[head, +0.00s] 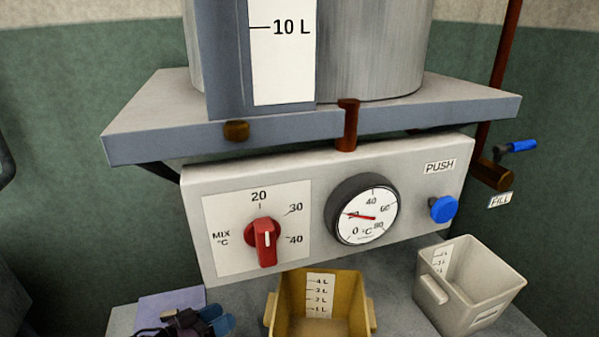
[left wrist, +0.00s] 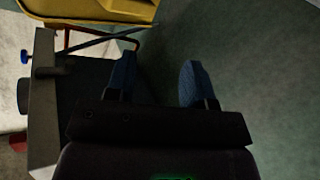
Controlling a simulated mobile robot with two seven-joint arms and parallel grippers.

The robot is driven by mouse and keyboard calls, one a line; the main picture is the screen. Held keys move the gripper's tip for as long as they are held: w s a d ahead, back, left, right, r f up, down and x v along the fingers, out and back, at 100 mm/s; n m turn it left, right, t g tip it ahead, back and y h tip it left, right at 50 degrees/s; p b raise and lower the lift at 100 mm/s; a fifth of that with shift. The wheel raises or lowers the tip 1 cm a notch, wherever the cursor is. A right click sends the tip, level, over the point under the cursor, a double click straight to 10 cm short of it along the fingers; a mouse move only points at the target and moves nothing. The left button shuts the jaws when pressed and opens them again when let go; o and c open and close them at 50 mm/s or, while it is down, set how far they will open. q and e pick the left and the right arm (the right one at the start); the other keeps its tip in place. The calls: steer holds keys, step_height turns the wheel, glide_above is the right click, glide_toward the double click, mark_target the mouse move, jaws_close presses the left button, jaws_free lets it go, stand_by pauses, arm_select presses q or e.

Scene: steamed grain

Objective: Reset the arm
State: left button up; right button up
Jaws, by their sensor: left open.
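My left gripper (head: 218,322) shows at the bottom left of the head view, low beside the counter, with blue fingertips. In the left wrist view its two blue fingers (left wrist: 157,82) stand apart with nothing between them. The yellow container (left wrist: 90,10) is beyond them at the top left of that view, apart from the fingers. In the head view the yellow container (head: 320,325) stands below the control panel, with litre marks inside. My right gripper is in neither view.
The panel (head: 325,165) carries a red mix knob (head: 263,242), a dial gauge (head: 362,210) and a blue push button (head: 442,208). A metal tank (head: 370,50) sits on the shelf above. A beige container (head: 475,290) stands at right. A blue-handled fill valve (head: 522,146) is on the wall side.

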arm_select(q)
steer(key=s+a+n+y+p, duration=0.1)
steer(key=s+a+y+p, duration=0.2)
steer(key=s, duration=0.7)
steer(key=s+a+n+y+p, duration=0.1)
steer(key=s+y, duration=0.4)
steer(key=s, duration=0.6)
steer(key=s+a+n+y+p, duration=0.2)
steer(key=s+a+y+p, duration=0.2)
steer(key=s, duration=0.7)
steer(key=shift+a+p, duration=0.35)
steer(key=shift+a, duration=0.6)
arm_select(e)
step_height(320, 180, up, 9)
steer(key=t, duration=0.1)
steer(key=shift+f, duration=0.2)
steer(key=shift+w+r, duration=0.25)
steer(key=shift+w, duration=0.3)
